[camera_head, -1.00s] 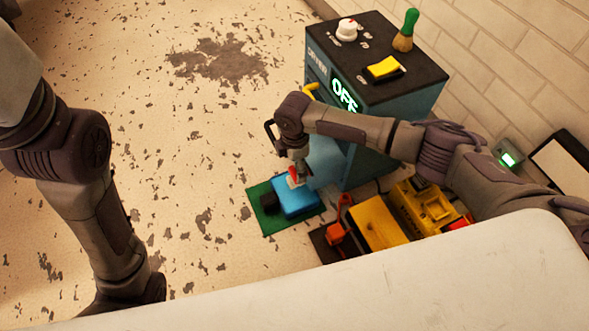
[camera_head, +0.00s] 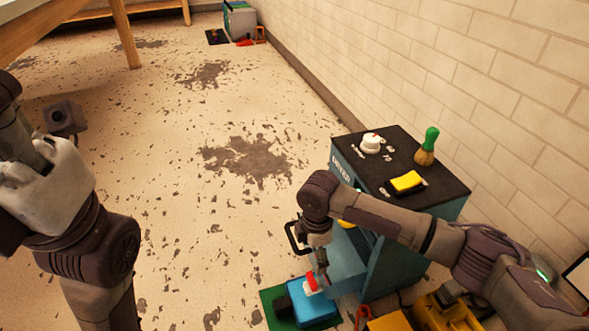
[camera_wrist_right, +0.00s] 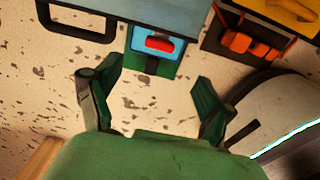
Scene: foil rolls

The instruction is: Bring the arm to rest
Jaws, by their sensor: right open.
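My right arm crosses in front of the dark-topped teal cabinet (camera_head: 400,172). Its gripper (camera_head: 322,272) hangs close by a blue case (camera_head: 318,313) with a red and white piece (camera_head: 311,283) on top. In the right wrist view the two fingers (camera_wrist_right: 152,95) stand wide apart with nothing between them. The red piece (camera_wrist_right: 159,44) lies beyond the fingertips there. The head view does not show clearly how far the gripper is from the case. My left arm is bent at the left edge; its gripper is not visible.
A green mat (camera_head: 270,299) lies under the blue case. A yellow machine (camera_head: 447,316) stands at the bottom right. A white knob (camera_head: 370,144), yellow block (camera_head: 407,182) and green-handled brush (camera_head: 427,147) are on the cabinet. The floor (camera_head: 190,200) left of it is open.

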